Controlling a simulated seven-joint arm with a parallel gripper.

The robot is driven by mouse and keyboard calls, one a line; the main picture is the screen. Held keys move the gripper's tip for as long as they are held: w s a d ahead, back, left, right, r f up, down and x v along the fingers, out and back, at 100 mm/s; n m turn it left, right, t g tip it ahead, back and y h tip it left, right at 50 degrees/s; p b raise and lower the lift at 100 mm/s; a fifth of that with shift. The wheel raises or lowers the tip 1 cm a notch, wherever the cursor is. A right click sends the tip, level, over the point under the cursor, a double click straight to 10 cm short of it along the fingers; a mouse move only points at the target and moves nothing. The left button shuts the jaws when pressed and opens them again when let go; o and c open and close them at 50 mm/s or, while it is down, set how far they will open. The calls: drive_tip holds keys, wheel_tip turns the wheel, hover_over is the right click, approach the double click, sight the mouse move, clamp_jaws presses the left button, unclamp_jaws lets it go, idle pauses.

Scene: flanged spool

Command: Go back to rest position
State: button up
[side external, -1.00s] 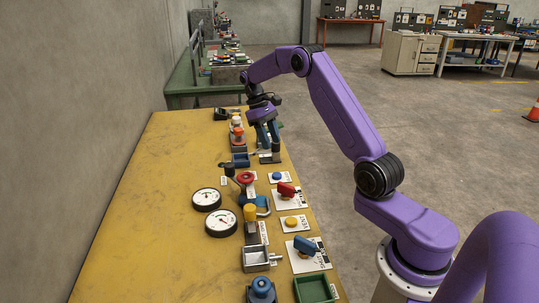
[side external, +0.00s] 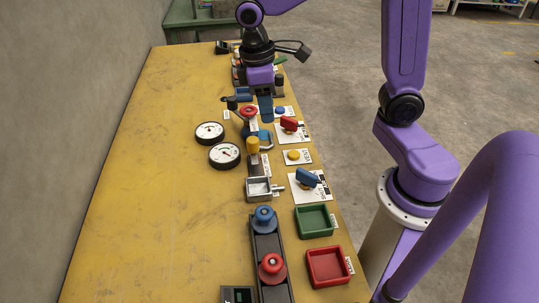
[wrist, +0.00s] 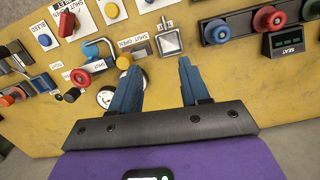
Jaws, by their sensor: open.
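My gripper (side external: 265,112) hangs above the far half of the yellow bench in the side view, jaws pointing down. In the wrist view its two blue fingers (wrist: 158,75) are apart, with nothing between them but bench surface. My gripper is well apart from both.
The bench (side external: 150,200) carries two round gauges (side external: 224,155), a red valve handle (side external: 288,124), a blue valve handle (side external: 306,179), a metal vise-like block (side external: 259,189), a green tray (side external: 314,221) and a red tray (side external: 328,266). The bench's left side is clear.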

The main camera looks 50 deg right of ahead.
drive_tip(key=s+f+n+t+y, duration=0.1)
drive_tip(key=s+n, duration=0.3)
drive_tip(key=s, duration=1.4)
drive_tip(key=shift+s+f+n+y, duration=0.25)
drive_tip(key=shift+f+n+y, duration=0.05)
drive_tip(key=shift+f+n, duration=0.1)
drive_tip(key=shift+d+r, duration=0.1)
